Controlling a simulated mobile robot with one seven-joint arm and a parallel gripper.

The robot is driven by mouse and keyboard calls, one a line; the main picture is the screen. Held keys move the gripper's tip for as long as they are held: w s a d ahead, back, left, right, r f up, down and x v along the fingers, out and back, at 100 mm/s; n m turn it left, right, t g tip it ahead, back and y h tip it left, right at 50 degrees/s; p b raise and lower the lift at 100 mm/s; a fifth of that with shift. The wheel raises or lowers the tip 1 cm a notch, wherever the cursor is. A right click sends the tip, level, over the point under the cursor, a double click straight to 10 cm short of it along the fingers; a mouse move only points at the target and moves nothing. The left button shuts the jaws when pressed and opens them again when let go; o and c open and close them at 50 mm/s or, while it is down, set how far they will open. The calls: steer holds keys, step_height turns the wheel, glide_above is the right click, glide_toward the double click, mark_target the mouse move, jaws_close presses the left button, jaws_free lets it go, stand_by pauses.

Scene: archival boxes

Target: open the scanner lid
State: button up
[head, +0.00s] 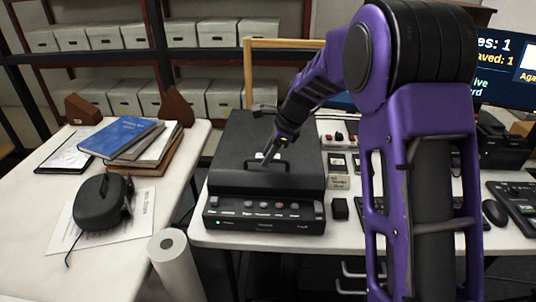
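The black scanner (262,216) stands on the white table, with a row of buttons and a small green light on its front panel. Its dark lid (235,145) lies down over the body and looks closed. A raised handle (262,167) sits on the lid near the front. My gripper (266,159) is at the handle, reaching down from the upper right. Its fingertips are small and dark here. I cannot tell whether they are open, shut or touching the handle.
A left table holds stacked books (138,140), a black headset-like device (101,203) and papers. A white paper roll (174,262) stands before the gap between tables. A small black cube (340,209), keyboard and mouse (494,212) are right of the scanner. Shelved boxes (196,34) line the back.

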jaws_close()
stand_by(1.2)
